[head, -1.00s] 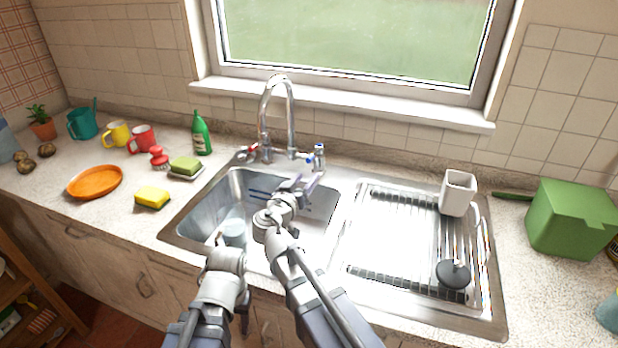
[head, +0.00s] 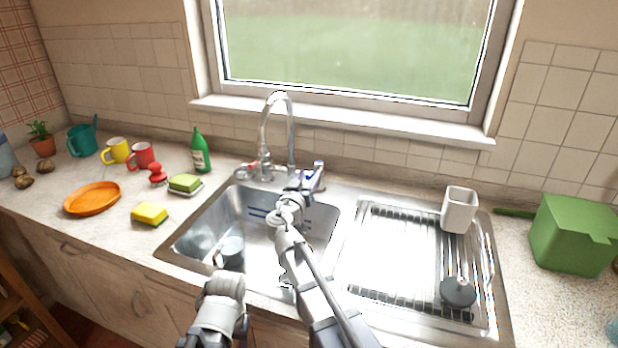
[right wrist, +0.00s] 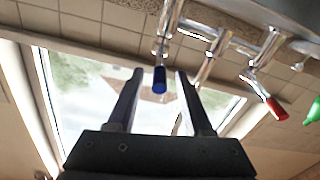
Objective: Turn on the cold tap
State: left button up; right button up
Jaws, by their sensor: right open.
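The sink tap (head: 278,135) is chrome with a tall curved spout behind the basin. Its cold handle, with a blue end (head: 318,165), is on the right; the hot handle, with a red end (right wrist: 277,109), is on the other side. My right gripper (head: 312,180) is open and empty, close to the cold handle. In the right wrist view, the blue end (right wrist: 159,80) appears between the fingertips of my right gripper (right wrist: 160,73); contact cannot be told. My left arm is low at the sink's front edge, and its gripper does not show.
A grey mug (head: 232,250) is in the basin (head: 200,240). The draining rack (head: 395,255) holds a white cup (head: 459,209) and a dark lidded item (head: 458,292). A green bottle (head: 200,152) and a sponge on a dish (head: 185,183) stand left of the tap.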

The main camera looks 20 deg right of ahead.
jog(key=shift+w+d, duration=0.15)
jog(key=shift+w, duration=0.05)
grip_shut()
dwell(0.4)
dwell(1.0)
